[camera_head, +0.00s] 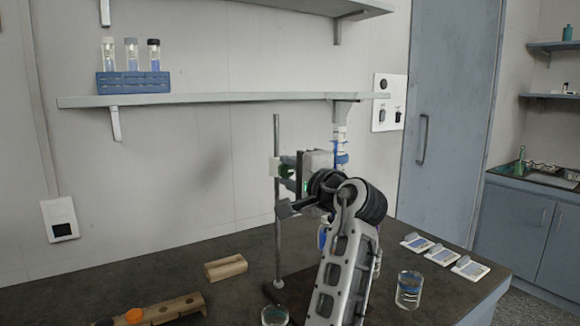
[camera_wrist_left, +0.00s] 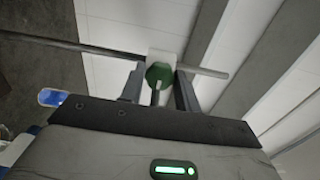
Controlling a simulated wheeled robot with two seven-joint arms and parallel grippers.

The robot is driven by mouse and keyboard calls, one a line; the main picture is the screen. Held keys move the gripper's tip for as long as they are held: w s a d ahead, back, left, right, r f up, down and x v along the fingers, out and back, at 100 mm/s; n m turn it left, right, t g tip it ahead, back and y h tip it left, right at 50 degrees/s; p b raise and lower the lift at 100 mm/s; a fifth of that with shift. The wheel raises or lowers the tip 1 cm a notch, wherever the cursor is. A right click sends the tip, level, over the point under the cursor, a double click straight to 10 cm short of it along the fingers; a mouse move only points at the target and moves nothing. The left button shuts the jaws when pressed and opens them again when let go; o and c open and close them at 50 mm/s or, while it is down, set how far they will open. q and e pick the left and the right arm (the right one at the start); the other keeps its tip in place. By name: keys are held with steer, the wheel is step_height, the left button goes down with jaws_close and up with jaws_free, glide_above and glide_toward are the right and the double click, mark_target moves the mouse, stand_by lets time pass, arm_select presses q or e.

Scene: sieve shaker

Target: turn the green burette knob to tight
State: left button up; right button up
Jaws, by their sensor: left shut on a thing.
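The green burette knob (camera_head: 287,169) shows beside the stand's upright rod (camera_head: 278,222), partly hidden by my left gripper (camera_head: 292,177). In the left wrist view the knob (camera_wrist_left: 159,73) sits between the two fingertips of my left gripper (camera_wrist_left: 159,88), in front of a pale block. The gripper is shut on the knob. The burette (camera_head: 340,146) has blue liquid or markings and stands upright behind my left arm, which hides its lower part. My right gripper is not in view.
A beaker with blue liquid (camera_head: 409,290) and several small trays (camera_head: 443,254) are at the right of the dark bench. A glass dish (camera_head: 274,315) is at the front. Wooden blocks (camera_head: 226,267) lie left. A wall shelf (camera_head: 215,98) holds a tube rack (camera_head: 133,82).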

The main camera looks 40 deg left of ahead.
arm_select(q)
steer(key=o, duration=1)
steer(key=shift+c, duration=0.2)
steer(key=b+v, duration=0.2)
steer(key=v, duration=1.4)
steer(key=shift+b, duration=0.35)
